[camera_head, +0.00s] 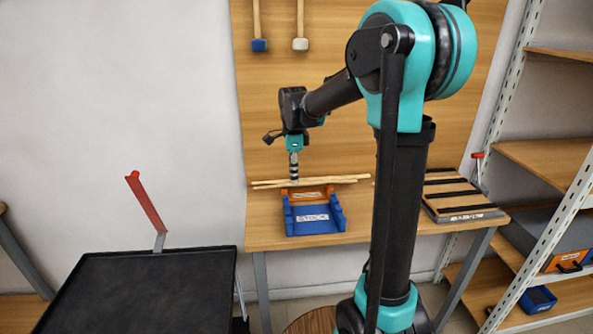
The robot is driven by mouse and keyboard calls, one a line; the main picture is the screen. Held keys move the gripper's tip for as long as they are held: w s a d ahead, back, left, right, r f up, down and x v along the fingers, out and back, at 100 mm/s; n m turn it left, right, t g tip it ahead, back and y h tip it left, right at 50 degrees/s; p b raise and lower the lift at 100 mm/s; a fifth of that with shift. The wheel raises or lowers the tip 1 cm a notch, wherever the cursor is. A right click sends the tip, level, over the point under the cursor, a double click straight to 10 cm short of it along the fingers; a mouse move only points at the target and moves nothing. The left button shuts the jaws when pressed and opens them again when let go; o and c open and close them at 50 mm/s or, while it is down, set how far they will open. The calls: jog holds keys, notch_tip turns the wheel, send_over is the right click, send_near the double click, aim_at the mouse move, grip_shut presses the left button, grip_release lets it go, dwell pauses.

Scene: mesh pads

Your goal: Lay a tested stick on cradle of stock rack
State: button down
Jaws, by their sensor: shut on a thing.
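My gripper (294,177) points down over the wooden table at the back and is shut on a thin pale wooden stick (335,179). The stick runs nearly level, left to right. At least two pale sticks seem to show close together there, and I cannot tell clearly which is held. The blue rack labelled STOCK (336,216) stands just in front of and below the gripper. An orange rack (318,193) stands right behind it, under the sticks. Whether the held stick touches a rack is too small to tell.
A slatted board with dark strips (459,196) lies on the table's right side, partly behind my arm. A black tray-like surface (150,290) with a red-handled lever (146,203) is at front left. Shelves (545,160) stand right. Two mallets (258,44) hang on the back board.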

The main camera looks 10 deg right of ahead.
jog(key=shift+a+f, duration=0.2)
jog(key=shift+f, duration=3.65)
jog(key=c, duration=1.5)
grip_release()
notch_tip(320, 180, up, 12)
